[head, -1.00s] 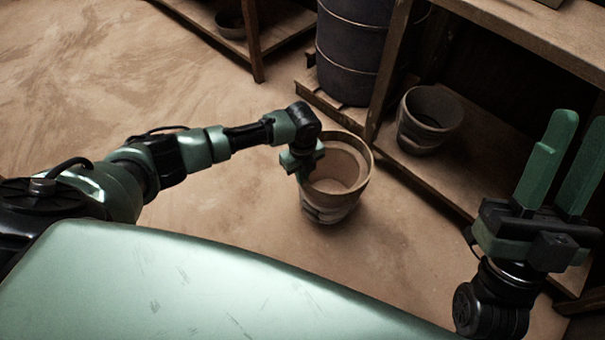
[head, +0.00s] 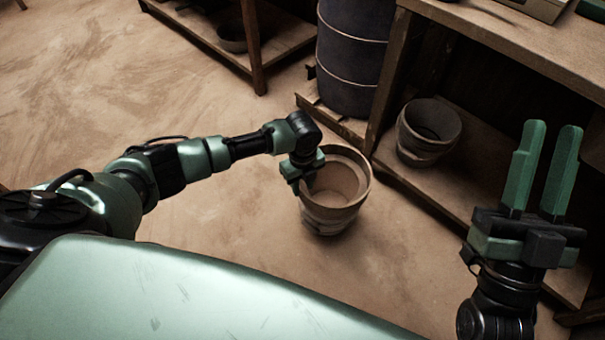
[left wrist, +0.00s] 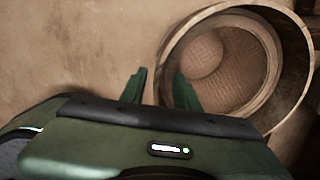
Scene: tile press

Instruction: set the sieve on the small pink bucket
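The small bucket (head: 325,222) stands upright on the floor, brownish pink with a banded collar. A round hoop that looks like the sieve (head: 365,175) appears to be at its top; I cannot tell clearly where it meets the bucket. In the left wrist view the hoop (left wrist: 296,70) surrounds a mesh-like floor with a paler round patch. My left gripper (head: 305,172) is at the hoop's left rim. Its fingers (left wrist: 160,80) look apart, one outside and one inside the wall. My right gripper (head: 540,160) is open and empty, pointing up.
Another pot (head: 428,130) stands on the low shelf (head: 455,185) at the right. A dark barrel (head: 352,60) stands behind the bucket. A bench (head: 500,35) rises at the back right. A bowl (head: 231,38) sits on a low shelf at the back. Floor on the left is clear.

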